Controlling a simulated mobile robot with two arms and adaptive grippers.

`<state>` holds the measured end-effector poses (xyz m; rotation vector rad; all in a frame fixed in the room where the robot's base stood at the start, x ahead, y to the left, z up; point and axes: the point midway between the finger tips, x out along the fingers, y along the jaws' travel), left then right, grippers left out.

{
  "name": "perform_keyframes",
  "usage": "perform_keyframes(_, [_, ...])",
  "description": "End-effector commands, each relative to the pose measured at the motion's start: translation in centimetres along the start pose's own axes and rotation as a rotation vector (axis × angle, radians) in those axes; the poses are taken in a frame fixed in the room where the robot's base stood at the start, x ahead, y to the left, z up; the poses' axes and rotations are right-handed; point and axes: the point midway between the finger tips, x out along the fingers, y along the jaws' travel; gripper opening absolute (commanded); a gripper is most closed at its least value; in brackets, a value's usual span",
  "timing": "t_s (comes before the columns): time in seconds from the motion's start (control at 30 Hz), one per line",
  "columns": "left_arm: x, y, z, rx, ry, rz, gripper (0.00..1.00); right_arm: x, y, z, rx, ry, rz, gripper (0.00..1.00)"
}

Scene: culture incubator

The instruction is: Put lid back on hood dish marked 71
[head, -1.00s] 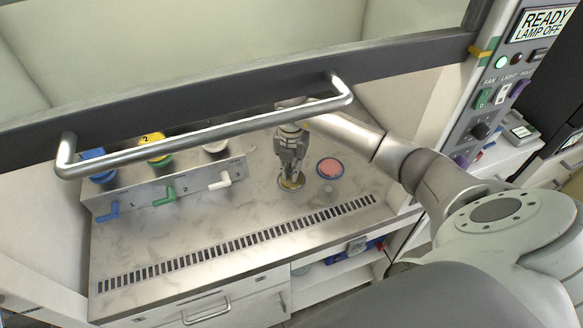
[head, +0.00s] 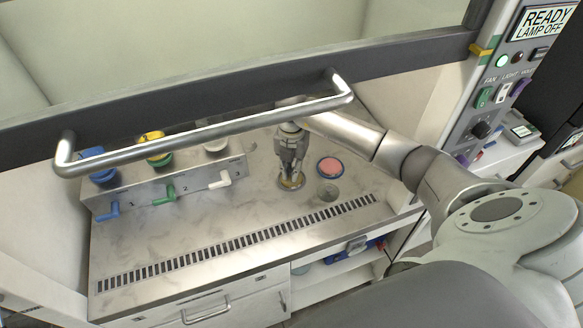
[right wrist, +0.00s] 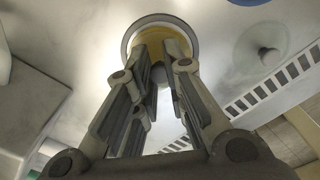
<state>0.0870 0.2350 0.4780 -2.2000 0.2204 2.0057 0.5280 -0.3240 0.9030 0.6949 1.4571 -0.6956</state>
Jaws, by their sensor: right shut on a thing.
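My right gripper (head: 291,180) points down over a round dish with yellow contents (head: 291,184) on the hood floor. It is shut on a small grey knob (right wrist: 158,74), seemingly that of a clear lid. In the right wrist view a pale ring (right wrist: 126,42) surrounds the yellow disc. I cannot tell whether the lid rests on the dish or is just above it. A pink dish with a blue rim (head: 330,167) stands to the right. A clear lid-like round piece (head: 328,190) lies in front of it. No number is readable on either dish. My left gripper is not seen.
A bank of blue, yellow-green and white numbered taps (head: 165,187) stands at the left. A slotted grille (head: 240,243) runs along the front edge. The raised sash with its metal handle (head: 210,130) crosses above my right arm. The floor left of the gripper is clear.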

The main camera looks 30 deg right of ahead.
Motion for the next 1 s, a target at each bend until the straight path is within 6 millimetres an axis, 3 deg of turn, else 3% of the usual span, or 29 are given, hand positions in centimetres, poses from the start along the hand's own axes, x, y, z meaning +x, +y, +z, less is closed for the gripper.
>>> perform_keyframes(0.47, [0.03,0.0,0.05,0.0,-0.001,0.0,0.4,0.03,-0.01,0.05,0.0,0.0,0.0,0.03])
perform_keyframes(0.5, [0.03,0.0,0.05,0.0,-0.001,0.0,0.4,0.03,-0.01,0.05,0.0,0.0,0.0,0.17])
perform_keyframes(0.67, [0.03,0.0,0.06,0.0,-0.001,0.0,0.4,0.03,-0.01,0.04,0.0,0.0,0.0,0.37])
perform_keyframes(0.87, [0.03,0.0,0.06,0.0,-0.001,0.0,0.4,0.03,0.0,0.04,0.0,0.0,0.0,0.37])
perform_keyframes(1.0, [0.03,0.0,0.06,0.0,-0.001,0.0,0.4,0.04,0.0,0.04,0.0,0.0,0.0,0.53])
